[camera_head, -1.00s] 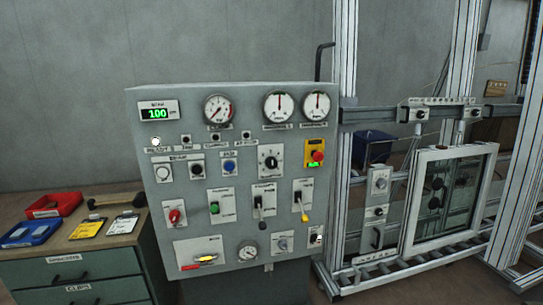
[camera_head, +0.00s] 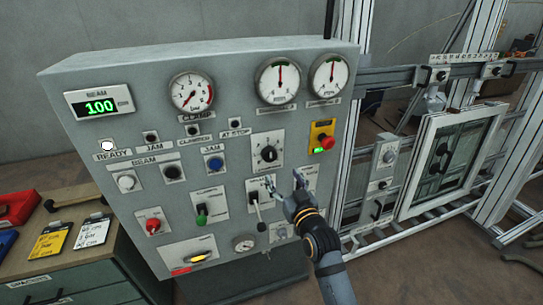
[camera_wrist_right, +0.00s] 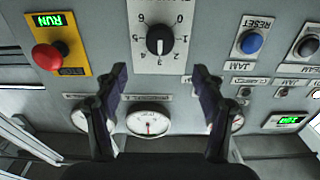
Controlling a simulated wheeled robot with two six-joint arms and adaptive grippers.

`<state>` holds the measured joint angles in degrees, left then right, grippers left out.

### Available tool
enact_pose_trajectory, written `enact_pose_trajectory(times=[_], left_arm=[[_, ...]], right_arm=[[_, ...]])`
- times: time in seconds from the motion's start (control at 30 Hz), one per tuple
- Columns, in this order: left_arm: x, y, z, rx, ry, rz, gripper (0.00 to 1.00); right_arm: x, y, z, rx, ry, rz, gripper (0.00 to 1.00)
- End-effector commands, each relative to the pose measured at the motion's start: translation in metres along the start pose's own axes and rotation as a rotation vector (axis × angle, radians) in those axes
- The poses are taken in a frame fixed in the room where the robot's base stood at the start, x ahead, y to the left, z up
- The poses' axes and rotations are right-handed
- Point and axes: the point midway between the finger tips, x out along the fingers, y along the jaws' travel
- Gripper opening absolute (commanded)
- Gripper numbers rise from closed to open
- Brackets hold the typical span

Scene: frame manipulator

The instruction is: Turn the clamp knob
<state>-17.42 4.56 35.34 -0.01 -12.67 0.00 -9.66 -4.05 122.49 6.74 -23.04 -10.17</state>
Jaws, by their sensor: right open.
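A black round knob (camera_head: 267,153) with a white pointer sits on a numbered white plate in the panel's middle. The wrist view shows this knob (camera_wrist_right: 160,40) upside down, beyond and between the fingers; its label is cut off. My right gripper (camera_head: 284,184) is open and empty in front of the panel, below the knob in the head view. Its two dark fingers (camera_wrist_right: 160,85) are apart and do not touch the knob. A second knob (camera_head: 389,156) is on a small box on the frame. I cannot read which knob is labelled clamp. My left gripper is out of view.
The grey panel (camera_head: 130,75) carries gauges, buttons and levers. A red stop button (camera_head: 327,142) on a yellow plate lies right of the knob; a blue button (camera_head: 213,163) lies left. A metal frame with a window (camera_head: 450,160) stands at right.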

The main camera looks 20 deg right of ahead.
Motion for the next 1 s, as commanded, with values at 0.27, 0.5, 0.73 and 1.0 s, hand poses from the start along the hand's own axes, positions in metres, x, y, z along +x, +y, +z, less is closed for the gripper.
enact_pose_trajectory(times=[0.27, 0.5, 0.73, 1.0], left_arm=[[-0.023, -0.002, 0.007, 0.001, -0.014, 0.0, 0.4], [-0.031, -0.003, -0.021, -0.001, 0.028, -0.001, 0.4], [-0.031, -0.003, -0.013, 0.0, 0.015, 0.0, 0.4], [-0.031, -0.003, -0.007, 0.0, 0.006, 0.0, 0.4]], right_arm=[[0.058, 0.0, -0.004, -0.001, -0.001, 0.0, 0.7], [0.092, 0.0, -0.001, -0.001, -0.001, 0.0, 0.7], [0.097, 0.0, 0.0, 0.0, -0.001, 0.001, 0.7], [0.097, 0.0, 0.001, 0.0, -0.002, 0.001, 0.48]])
